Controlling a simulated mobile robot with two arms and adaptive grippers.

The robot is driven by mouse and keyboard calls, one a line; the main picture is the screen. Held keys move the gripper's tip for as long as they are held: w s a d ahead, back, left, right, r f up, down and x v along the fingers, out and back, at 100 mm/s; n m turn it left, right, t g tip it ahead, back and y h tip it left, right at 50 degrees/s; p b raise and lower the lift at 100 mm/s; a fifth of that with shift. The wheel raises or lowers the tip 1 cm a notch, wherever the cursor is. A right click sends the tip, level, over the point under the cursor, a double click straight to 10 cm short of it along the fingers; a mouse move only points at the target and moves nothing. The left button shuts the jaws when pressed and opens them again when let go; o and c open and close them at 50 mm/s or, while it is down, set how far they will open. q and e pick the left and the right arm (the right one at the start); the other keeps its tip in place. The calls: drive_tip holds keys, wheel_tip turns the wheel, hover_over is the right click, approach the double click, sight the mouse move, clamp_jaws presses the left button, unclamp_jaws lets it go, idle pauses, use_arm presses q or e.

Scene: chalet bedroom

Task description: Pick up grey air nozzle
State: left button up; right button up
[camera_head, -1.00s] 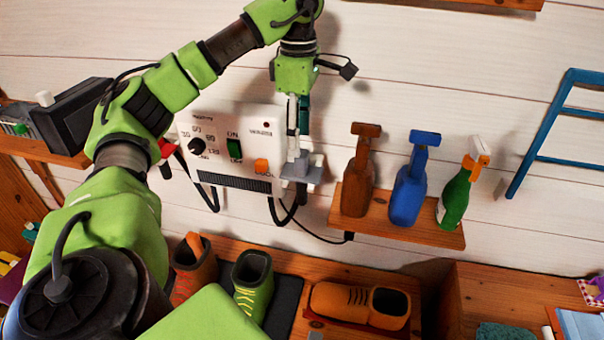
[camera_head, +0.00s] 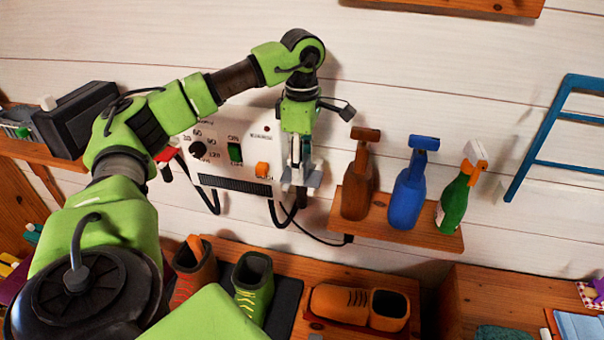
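A white control box (camera_head: 225,150) with knobs and buttons is on the wall. The grey air nozzle (camera_head: 314,180) is at the box's right side, with a black hose below it. My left gripper (camera_head: 300,178) points down in front of it and overlaps it, so the nozzle is partly hidden. The fingertips are at the nozzle's level, but whether they touch or close on it cannot be made out. My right gripper is out of view.
A wooden shelf (camera_head: 400,228) to the right holds a brown, a blue and a green spray bottle (camera_head: 454,203). Shoes (camera_head: 360,305) stand below. A red nozzle (camera_head: 167,155) is at the box's left. A blue frame (camera_head: 540,130) is at the far right.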

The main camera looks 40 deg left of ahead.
use_arm(q)
drive_tip(key=c, duration=0.8)
drive_tip(key=shift+r, duration=0.1)
